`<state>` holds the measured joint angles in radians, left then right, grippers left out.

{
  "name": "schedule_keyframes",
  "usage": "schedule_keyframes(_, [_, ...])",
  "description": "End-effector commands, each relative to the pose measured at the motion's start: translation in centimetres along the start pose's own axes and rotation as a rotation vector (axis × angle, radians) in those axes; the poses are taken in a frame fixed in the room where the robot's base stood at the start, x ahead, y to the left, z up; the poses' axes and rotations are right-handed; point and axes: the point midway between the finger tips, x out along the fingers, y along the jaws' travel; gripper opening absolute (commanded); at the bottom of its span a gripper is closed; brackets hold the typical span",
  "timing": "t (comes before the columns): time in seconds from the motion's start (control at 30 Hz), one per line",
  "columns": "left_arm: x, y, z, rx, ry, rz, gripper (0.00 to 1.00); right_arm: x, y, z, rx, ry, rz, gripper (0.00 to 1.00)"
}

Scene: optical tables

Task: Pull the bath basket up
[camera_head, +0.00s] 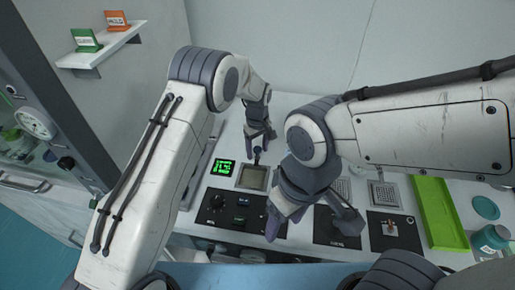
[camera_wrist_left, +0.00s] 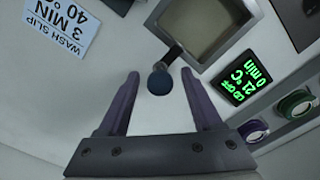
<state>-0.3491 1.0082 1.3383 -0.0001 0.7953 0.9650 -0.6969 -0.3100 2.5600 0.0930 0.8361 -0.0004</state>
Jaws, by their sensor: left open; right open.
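The bath (camera_head: 253,177) is a square metal basin let into the bench; its corner also shows in the left wrist view (camera_wrist_left: 197,28). A dark stem with a round dark blue knob (camera_wrist_left: 160,82) sticks out over its rim; I take it for the basket's handle. The basket itself is not clearly distinguishable. My left gripper (camera_head: 259,138) is open at the knob. In the left wrist view, the knob lies between its fingertips (camera_wrist_left: 160,74), with gaps on both sides. My right gripper (camera_head: 312,226) is open and empty over the bench, right of the bath.
A green-lit display (camera_head: 221,167) stands left of the bath, and a black control panel (camera_head: 228,210) in front. A wash slip (camera_wrist_left: 60,25) reads 40° and 3 min. A green tray (camera_head: 438,212) and a teal jar (camera_head: 490,240) are at right.

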Motion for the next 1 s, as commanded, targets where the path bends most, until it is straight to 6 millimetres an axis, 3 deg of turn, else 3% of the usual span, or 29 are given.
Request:
schedule_keyframes(0.03, [-0.02,0.01,-0.01,0.0,0.0,0.0,0.66,0.01,0.0,0.0,0.0,0.0,0.0,0.63])
schedule_keyframes(0.2, [-0.04,0.01,0.0,0.0,0.0,0.0,0.01,0.01,0.0,0.0,0.0,0.0,0.0,0.63])
schedule_keyframes(1.0, [-0.11,0.02,-0.01,0.0,0.0,0.001,0.0,0.0,0.0,0.0,0.0,0.0,0.0,0.63])
